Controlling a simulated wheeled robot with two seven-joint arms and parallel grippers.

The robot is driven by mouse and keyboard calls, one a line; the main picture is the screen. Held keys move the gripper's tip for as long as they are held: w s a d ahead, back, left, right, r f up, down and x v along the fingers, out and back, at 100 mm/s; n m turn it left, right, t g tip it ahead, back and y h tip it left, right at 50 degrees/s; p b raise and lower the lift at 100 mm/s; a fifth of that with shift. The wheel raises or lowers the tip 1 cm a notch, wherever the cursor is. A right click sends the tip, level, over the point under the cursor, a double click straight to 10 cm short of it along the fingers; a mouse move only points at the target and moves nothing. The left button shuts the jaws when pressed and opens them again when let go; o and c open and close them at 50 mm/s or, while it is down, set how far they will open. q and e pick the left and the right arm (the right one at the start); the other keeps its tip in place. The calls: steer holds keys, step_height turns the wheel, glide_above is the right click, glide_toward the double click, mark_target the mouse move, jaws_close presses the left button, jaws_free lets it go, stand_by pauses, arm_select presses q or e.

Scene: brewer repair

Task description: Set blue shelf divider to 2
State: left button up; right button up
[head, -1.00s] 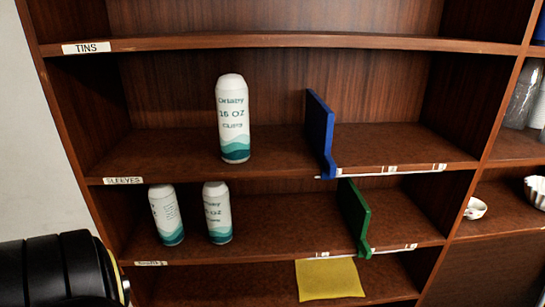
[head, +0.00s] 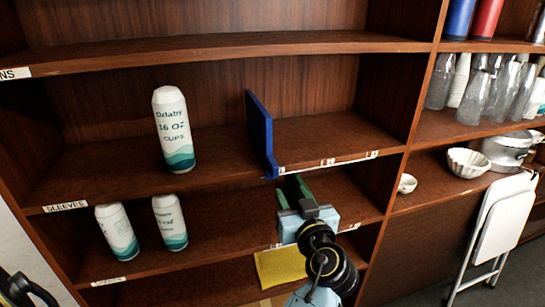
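The blue shelf divider (head: 260,133) stands upright on the shelf labelled SLEEVES. It is at the left end of a white marked strip (head: 328,162) on that shelf's front edge. The numbers on the strip are too small to read surely. My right gripper is not in view.
A white cup sleeve (head: 173,130) stands left of the blue divider; two more (head: 117,231) stand on the shelf below. A yellow cloth (head: 279,266) lies on the bottom shelf. Right of the blue divider the shelf is clear up to the side wall (head: 389,100).

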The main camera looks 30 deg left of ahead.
arm_select(q)
steer(key=r, duration=0.1)
steer(key=p, duration=0.4)
glide_toward(270, 155)
steer(key=shift+n+y, duration=0.3)
steer(key=x, duration=0.5)
steer(key=shift+w+a+f, duration=0.1)
steer(key=shift+w+a, duration=0.15)
steer(key=shift+w, duration=0.05)
steer(key=shift+w+a+f, duration=0.1)
steer(key=shift+w+a, duration=0.35)
steer(key=shift+a, duration=0.1)
steer(key=shift+c, duration=0.5)
jaws_close()
